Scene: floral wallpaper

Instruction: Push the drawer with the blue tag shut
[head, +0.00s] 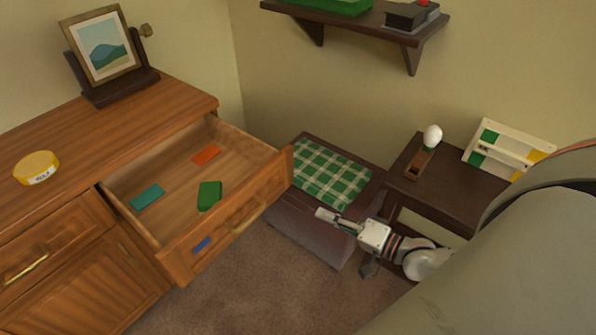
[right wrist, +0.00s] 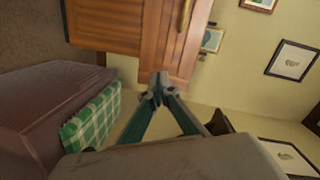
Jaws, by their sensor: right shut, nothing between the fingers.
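The wooden drawer with the blue tag (head: 201,245) is pulled well out of the dresser in the head view. Its front (head: 228,225) carries a brass handle (head: 249,217). Inside lie a teal piece (head: 147,197), a green piece (head: 209,195) and an orange piece (head: 206,155). My right gripper (head: 326,215) is shut and empty, to the right of the drawer front and apart from it, by the chest. In the right wrist view its fingertips (right wrist: 159,88) meet, with wooden furniture beyond them. My left gripper is not in view.
A dark chest (head: 310,227) with a green checked cushion (head: 331,174) stands right of the drawer. A small dark table (head: 452,190) stands farther right. A yellow tin (head: 37,168) and a picture stand (head: 121,88) are on the dresser. Carpet (head: 245,300) is clear before the drawer.

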